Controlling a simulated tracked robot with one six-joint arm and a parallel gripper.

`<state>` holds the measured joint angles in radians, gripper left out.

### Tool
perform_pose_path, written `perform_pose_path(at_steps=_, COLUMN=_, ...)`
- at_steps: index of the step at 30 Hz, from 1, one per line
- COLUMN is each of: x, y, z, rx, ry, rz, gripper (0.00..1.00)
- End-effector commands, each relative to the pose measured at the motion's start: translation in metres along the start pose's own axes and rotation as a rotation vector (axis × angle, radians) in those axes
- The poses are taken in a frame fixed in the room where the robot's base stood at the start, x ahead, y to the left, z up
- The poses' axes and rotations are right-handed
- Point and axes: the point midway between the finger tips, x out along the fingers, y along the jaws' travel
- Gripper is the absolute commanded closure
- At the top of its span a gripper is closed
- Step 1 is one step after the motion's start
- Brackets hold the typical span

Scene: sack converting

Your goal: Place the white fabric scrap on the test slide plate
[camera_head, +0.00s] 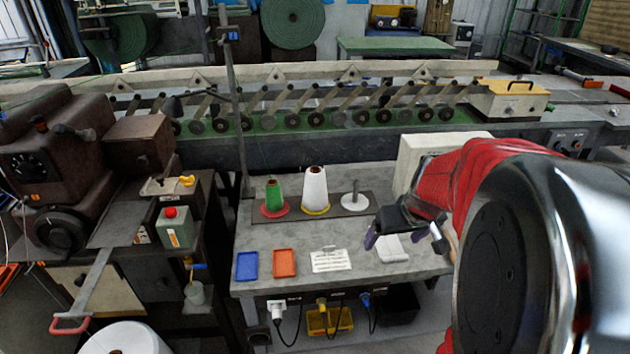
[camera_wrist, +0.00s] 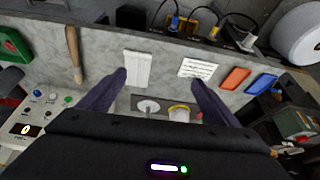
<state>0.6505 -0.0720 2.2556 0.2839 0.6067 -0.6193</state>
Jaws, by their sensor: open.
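The white fabric scrap (camera_head: 392,248) looks like a folded, ribbed white piece lying flat on the grey bench in the head view. It also shows in the wrist view (camera_wrist: 138,70), close to the tip of the left finger. My gripper (camera_head: 405,239) is open and empty above the bench, its dark purple fingers spread wide. I cannot pick out the test slide plate for certain; a beige box with buttons (camera_wrist: 40,112) stands at the left of the wrist view, partly cut off.
A printed card (camera_head: 331,260), an orange tray (camera_head: 285,263) and a blue tray (camera_head: 247,266) lie along the bench front. A green cone (camera_head: 274,196) and a white cone (camera_head: 315,187) stand behind. A wooden-handled tool (camera_wrist: 73,52) lies beside the scrap.

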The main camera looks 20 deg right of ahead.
Motion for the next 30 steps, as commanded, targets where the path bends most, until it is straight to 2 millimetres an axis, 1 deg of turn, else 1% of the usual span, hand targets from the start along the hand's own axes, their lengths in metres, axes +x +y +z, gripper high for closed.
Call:
perform_pose_path(at_steps=1, x=0.009, y=0.016, z=0.002, rx=0.019, ry=-0.007, rz=0.006, gripper=0.16)
perform_pose_path(at_steps=3, x=0.017, y=0.031, z=0.003, rx=0.031, ry=-0.008, rz=0.013, gripper=0.16)
perform_pose_path(at_steps=7, x=0.025, y=0.047, z=0.005, rx=0.043, ry=-0.010, rz=0.020, gripper=0.16)
perform_pose_path(at_steps=10, x=0.027, y=0.050, z=0.005, rx=0.045, ry=-0.009, rz=0.022, gripper=0.16)
perform_pose_path(at_steps=20, x=0.029, y=0.050, z=0.005, rx=0.045, ry=-0.010, rz=0.021, gripper=0.16)
perform_pose_path(at_steps=23, x=0.035, y=0.050, z=0.006, rx=0.045, ry=-0.011, rz=0.020, gripper=0.16)
perform_pose_path(at_steps=30, x=0.061, y=0.051, z=0.006, rx=0.046, ry=-0.012, rz=0.020, gripper=0.16)
